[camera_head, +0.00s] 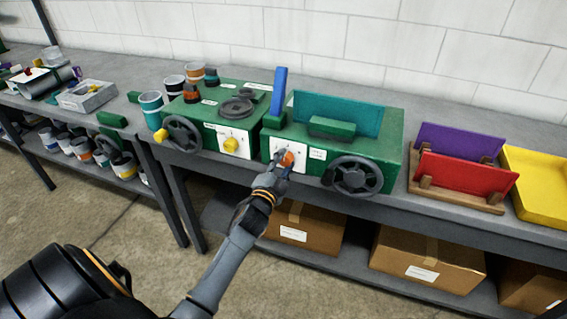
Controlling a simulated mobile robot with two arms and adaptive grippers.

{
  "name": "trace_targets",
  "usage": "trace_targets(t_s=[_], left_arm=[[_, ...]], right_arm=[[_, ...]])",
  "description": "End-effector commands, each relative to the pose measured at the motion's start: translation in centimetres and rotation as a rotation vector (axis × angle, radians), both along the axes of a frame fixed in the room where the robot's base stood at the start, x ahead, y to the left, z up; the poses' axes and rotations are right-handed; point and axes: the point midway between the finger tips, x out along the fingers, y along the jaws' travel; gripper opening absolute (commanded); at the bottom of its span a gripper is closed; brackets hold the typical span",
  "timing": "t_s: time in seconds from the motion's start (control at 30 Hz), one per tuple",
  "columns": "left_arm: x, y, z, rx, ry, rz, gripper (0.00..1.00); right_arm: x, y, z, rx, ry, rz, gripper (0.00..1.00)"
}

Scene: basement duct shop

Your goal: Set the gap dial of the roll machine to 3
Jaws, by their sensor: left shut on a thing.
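Two green machines stand side by side on the bench. The right machine (393,142) has a white dial plate (298,168) with an orange dial (287,158) on its front, a dark handwheel (356,177), a blue upright lever (279,92) and a teal panel (340,111). My left gripper (281,168) reaches up from below and is shut on the orange dial. Its fingers partly cover the dial and plate, and the setting is too small to read. The left machine (255,103) has a yellow dial (231,146) and its own handwheel (183,135). My right gripper is not in view.
A wooden rack (455,196) with purple and red panels and a yellow tray (539,183) stand to the right. Cans (151,105) and a grey box (86,96) are on the left. Cardboard boxes (428,262) fill the lower shelf. The floor in front is clear.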

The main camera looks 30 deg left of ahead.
Motion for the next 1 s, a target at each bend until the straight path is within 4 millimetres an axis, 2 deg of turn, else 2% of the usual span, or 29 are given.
trace_targets(t_s=[0.07,0.1,0.17,0.2,0.57,0.67,1.0], left_arm=[[0.0,0.0,0.0,-0.001,0.000,-0.001,0.05],[0.0,0.0,0.0,-0.001,0.000,-0.001,0.45],[0.0,0.0,0.0,-0.001,0.000,0.000,0.57],[0.0,0.0,0.0,-0.001,0.000,0.000,0.60],[-0.5,-0.1,-0.1,-0.002,0.000,0.000,0.60],[-1.8,-0.4,-0.1,-0.001,0.001,-0.001,0.60],[-8.7,-2.1,-0.2,-0.004,0.003,0.000,0.60]], right_arm=[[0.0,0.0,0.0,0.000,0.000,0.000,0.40],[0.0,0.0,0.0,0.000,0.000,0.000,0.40],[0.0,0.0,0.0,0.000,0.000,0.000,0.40],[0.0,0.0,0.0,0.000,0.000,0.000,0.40],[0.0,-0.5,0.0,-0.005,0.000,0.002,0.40],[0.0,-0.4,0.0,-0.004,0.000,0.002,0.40],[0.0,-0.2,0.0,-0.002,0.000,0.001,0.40]])
